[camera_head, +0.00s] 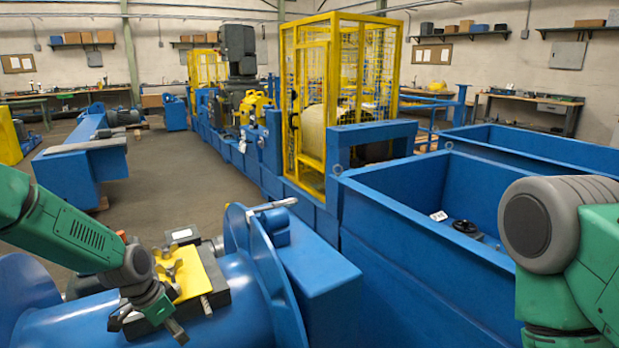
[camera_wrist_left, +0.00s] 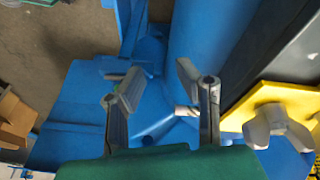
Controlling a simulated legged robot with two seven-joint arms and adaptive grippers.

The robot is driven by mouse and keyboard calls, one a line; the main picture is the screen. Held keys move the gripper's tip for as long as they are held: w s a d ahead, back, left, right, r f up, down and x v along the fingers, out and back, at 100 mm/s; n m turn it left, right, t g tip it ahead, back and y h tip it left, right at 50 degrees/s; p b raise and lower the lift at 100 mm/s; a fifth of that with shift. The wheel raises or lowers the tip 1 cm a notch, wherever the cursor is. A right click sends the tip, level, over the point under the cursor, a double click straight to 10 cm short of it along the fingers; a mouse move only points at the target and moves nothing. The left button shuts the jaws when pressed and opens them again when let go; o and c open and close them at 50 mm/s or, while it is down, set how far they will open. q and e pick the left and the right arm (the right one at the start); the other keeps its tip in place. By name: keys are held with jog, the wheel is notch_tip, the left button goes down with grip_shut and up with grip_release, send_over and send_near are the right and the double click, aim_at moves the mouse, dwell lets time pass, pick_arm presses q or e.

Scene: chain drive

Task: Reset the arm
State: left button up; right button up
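My left arm comes in from the left in the head view. Its gripper (camera_head: 150,326) hangs over the blue cylindrical housing (camera_head: 235,290), in front of a dark block with a yellow plate (camera_head: 191,277) on it. In the left wrist view the gripper's two fingers (camera_wrist_left: 158,98) stand apart with nothing between them. The yellow plate (camera_wrist_left: 294,100) and its grey knob (camera_wrist_left: 275,126) lie to the right of the fingers there, apart from them. My right arm shows at the right edge of the head view; its gripper is out of the frame.
A large blue open bin (camera_head: 400,205) stands at the right with small dark parts inside. A yellow caged machine (camera_head: 330,95) stands behind. A blue flange (camera_head: 265,262) rises beside the yellow plate. Grey floor (camera_head: 185,190) is clear at the middle left.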

pick_arm(q)
jog(key=s+d+f+n+g+y+b, duration=0.1)
jog(key=s+d+f+n+b, duration=0.1)
jog(key=s+f, duration=0.75)
jog(key=s+d+f+n+b, duration=0.1)
jog(key=s+d+f+n, duration=0.15)
jog(key=s+f, duration=0.7)
jog(key=s+a+r+n+y+b, duration=0.1)
jog(key=s, duration=0.8)
jog(key=s+a+r+n+y+b, duration=0.1)
jog(key=s+a+r+n, duration=0.1)
jog(key=s, duration=0.8)
jog(key=shift+b, duration=0.3)
jog(key=shift+w, duration=0.1)
